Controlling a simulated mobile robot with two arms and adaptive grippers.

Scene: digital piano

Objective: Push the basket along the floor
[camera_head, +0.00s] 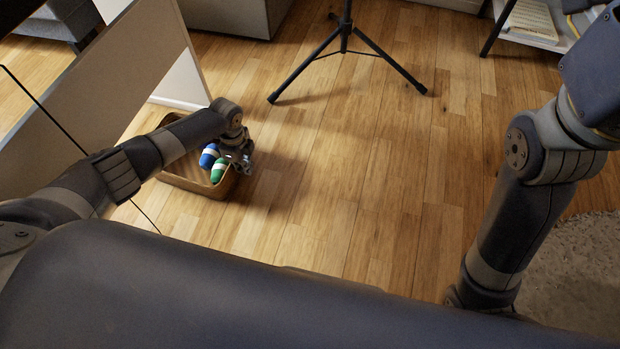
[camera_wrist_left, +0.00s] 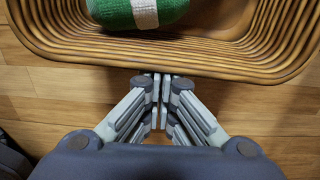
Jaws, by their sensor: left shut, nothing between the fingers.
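The basket (camera_head: 200,187) is a low tan ribbed tray on the wood floor, left of the middle in the head view. It holds a blue-and-white item (camera_head: 209,156) and a green-and-white item (camera_head: 218,172). My left gripper (camera_head: 246,167) is at the basket's right side, and my left arm hides part of the basket. In the left wrist view the gripper (camera_wrist_left: 161,80) is shut and empty, with its fingertips at the basket's outer rim (camera_wrist_left: 230,68). I cannot tell if they touch. The green item (camera_wrist_left: 140,10) lies inside. My right gripper is out of view.
A black tripod stand (camera_head: 345,50) stands on the floor at the back. A pale panel (camera_head: 110,75) stands at the left beside the basket. A shelf (camera_head: 530,30) is at the back right, a rug (camera_head: 580,275) at the right. The middle floor is clear.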

